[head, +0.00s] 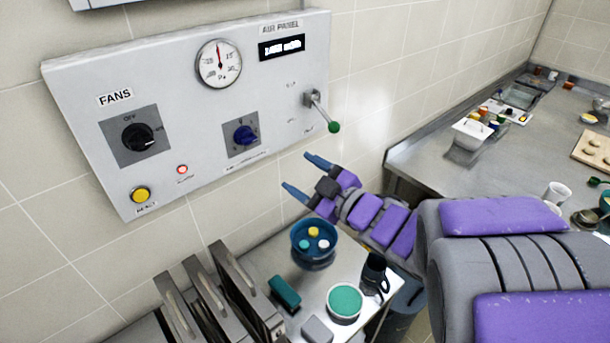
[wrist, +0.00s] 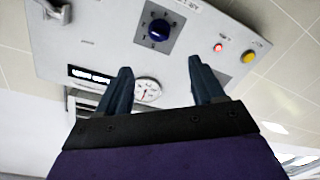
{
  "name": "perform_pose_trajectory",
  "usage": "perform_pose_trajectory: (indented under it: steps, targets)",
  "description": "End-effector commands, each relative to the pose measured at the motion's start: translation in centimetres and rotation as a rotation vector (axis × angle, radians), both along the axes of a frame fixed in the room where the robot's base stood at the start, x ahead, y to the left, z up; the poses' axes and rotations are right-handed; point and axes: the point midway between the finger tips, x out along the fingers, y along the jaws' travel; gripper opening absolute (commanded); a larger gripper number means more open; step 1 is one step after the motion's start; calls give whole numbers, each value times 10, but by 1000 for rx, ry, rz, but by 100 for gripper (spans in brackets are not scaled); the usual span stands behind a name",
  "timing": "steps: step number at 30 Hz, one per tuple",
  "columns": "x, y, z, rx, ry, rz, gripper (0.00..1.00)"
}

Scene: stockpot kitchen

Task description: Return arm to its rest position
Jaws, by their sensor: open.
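My gripper (head: 304,177) is at the end of my purple and grey arm, in front of the lower right of the wall panel (head: 75,80) in the head view. Its two blue fingers are spread apart with nothing between them. In the wrist view the open fingers (wrist: 163,85) point toward the panel, which appears upside down, with the gauge (wrist: 147,90) and the blue knob (wrist: 158,30) beyond. The arm is stretched out from the right side of the head view. I cannot tell whether the fingertips touch anything, but they look apart from the panel.
The panel's green-tipped lever (head: 333,127) sticks out just above my gripper. Below my gripper are a blue bowl (head: 314,262), a dark mug (head: 375,275) and a white bowl with green contents (head: 345,303). A steel counter (head: 440,170) with several items lies behind the arm at right.

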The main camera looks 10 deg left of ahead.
Motion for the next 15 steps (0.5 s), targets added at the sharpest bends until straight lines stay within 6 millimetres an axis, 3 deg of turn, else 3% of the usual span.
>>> perform_pose_trajectory:
  steps: [8,11,15]
  targets:
    - [5,-7,-3,-17,8,-34,68]
    - [17,-26,-12,-60,36,-128,68]
    - [35,-78,-30,-148,120,-347,68]
